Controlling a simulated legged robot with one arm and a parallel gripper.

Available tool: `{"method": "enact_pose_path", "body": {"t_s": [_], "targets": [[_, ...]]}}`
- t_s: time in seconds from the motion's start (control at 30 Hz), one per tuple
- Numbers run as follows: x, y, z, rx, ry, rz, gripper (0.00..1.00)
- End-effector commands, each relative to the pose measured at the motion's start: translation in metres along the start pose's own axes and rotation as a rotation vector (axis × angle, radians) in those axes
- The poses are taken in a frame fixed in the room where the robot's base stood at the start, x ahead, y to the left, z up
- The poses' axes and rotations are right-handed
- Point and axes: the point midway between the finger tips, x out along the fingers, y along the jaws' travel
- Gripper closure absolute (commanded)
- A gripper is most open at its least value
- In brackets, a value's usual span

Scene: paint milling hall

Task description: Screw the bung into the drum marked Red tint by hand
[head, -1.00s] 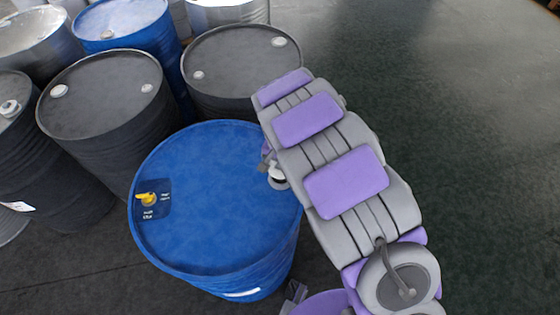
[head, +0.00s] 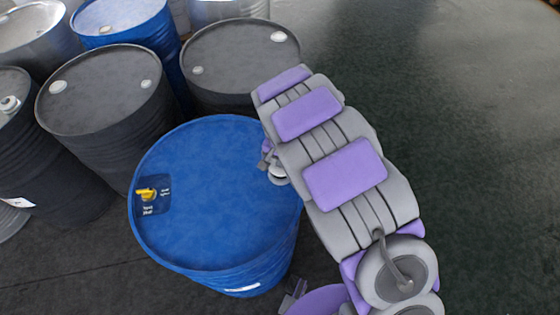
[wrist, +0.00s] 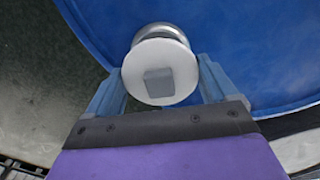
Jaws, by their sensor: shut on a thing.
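A blue drum (head: 215,205) stands upright in front of me in the head view. A dark label with small writing (head: 152,196) and a yellow fitting (head: 146,194) sit at the left of its lid; I cannot read the writing surely. My gripper (wrist: 158,80) is at the lid's right edge, mostly hidden behind my arm in the head view. In the wrist view it is shut on a pale round bung (wrist: 160,72) with a square recess. A metallic round part shows just beyond the bung. I cannot tell whether the bung is seated in an opening.
Dark grey drums (head: 100,88) (head: 240,62) stand close behind the blue drum, with another (head: 45,150) at the left edge. A second blue drum (head: 125,22) and bare metal drums (head: 28,30) stand farther back. The dark floor (head: 460,130) at the right is clear.

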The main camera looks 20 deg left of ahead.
Motion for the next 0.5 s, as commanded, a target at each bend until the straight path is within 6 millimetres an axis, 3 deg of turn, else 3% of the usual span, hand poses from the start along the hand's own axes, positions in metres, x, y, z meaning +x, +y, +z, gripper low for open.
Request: {"method": "enact_pose_path", "body": {"t_s": [0.5], "targets": [[0.0098,0.0001,0.0003,0.000,-0.001,0.001,0.45]]}}
